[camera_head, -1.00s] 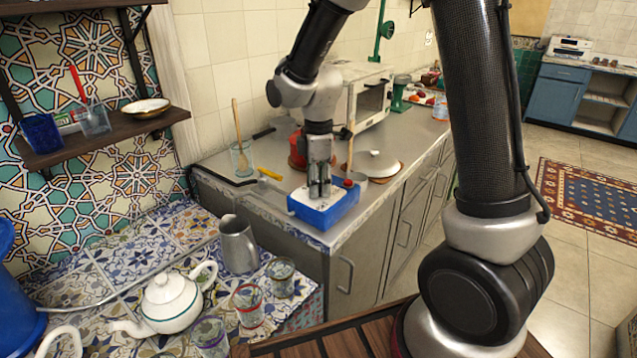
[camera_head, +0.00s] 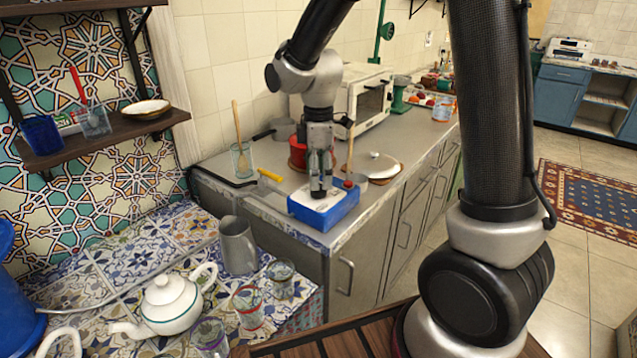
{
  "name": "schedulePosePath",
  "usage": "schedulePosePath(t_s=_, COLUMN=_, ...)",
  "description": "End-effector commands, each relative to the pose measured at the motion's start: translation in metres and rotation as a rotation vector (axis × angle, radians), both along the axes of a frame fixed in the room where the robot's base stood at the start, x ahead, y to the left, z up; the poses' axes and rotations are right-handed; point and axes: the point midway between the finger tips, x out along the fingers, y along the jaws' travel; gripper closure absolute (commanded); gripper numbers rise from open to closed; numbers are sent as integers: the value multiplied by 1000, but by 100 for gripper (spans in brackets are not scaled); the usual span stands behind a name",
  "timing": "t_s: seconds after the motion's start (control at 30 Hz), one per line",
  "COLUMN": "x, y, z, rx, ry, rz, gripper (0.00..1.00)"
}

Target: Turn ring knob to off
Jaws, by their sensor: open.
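A blue box with a white top (camera_head: 325,212) sits on the near corner of the grey counter. A small round red piece (camera_head: 348,184) shows at its back right side. My gripper (camera_head: 320,190) points straight down over the white top, to the left of the red piece. Its fingers are seen nearly edge-on, so the gap between them is hard to see. It is open, and no held object shows. I cannot make out a ring knob; the fingers hide part of the white top, and I cannot tell whether they touch it.
Behind the gripper stand a red pot (camera_head: 298,152), a white-lidded dish (camera_head: 375,165) and a white microwave (camera_head: 367,100). A glass with a wooden spoon (camera_head: 241,158) stands at the left. A metal pitcher (camera_head: 238,246) and white teapot (camera_head: 171,304) stand on the lower tiled surface.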

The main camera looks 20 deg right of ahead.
Motion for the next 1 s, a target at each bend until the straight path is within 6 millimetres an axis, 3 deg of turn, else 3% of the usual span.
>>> schedulePosePath(t_s=0.2, x=1, y=0, z=51, rx=2, ry=-5, rz=0, gripper=42)
schedulePosePath(t_s=0.4, x=1, y=0, z=81, rx=1, ry=-3, rz=0, gripper=42)
schedulePosePath(t_s=1.0, x=0, y=0, z=88, rx=0, ry=-1, rz=-19, gripper=42)
